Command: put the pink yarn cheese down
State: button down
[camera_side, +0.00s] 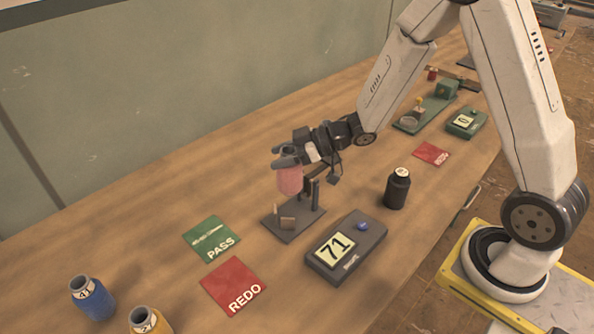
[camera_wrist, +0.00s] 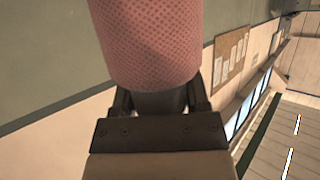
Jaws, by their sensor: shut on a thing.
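The pink yarn cheese (camera_side: 289,182) is a pink cylinder in the side view, held upright or nearly so. My gripper (camera_side: 287,160) is shut on it near its top end. The cheese is in the air, over or close to a dark stand (camera_side: 284,232) with small upright parts; I cannot tell whether they touch. In the wrist view the cheese (camera_wrist: 150,45) shows a fine dotted pink surface and stretches out from between my gripper's fingers (camera_wrist: 158,103). A green PASS mat (camera_side: 211,238) and a red REDO mat (camera_side: 233,286) lie on the table left of the stand.
A grey box (camera_side: 347,246) with a display reading 71 and a blue button sits beside the stand. A black bobbin (camera_side: 397,188) stands to its right. Blue (camera_side: 92,298) and yellow (camera_side: 149,321) bobbins stand at the near left. A green device (camera_side: 466,123) sits farther back.

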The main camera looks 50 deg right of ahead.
jog(key=shift+a, duration=0.1)
jog(key=s+a+f+n+g+y, duration=0.1)
jog(key=s+a+n+g+y, duration=0.1)
jog(key=a, duration=0.9)
jog(key=s+a+f+n+g+y, duration=0.1)
jog(key=s+a+n+g, duration=0.15)
jog(key=a, duration=0.85)
jog(key=shift+w+f, duration=0.2)
jog(key=shift+f, duration=0.6)
jog(key=shift+w+f, duration=0.15)
jog(key=shift+f, duration=0.6)
jog(key=shift+w+f, duration=0.2)
jog(key=shift+f, duration=0.6)
jog(key=shift+f, duration=1.75)
jog(key=shift+f, duration=0.1)
jog(key=shift+c, duration=0.4)
grip_release()
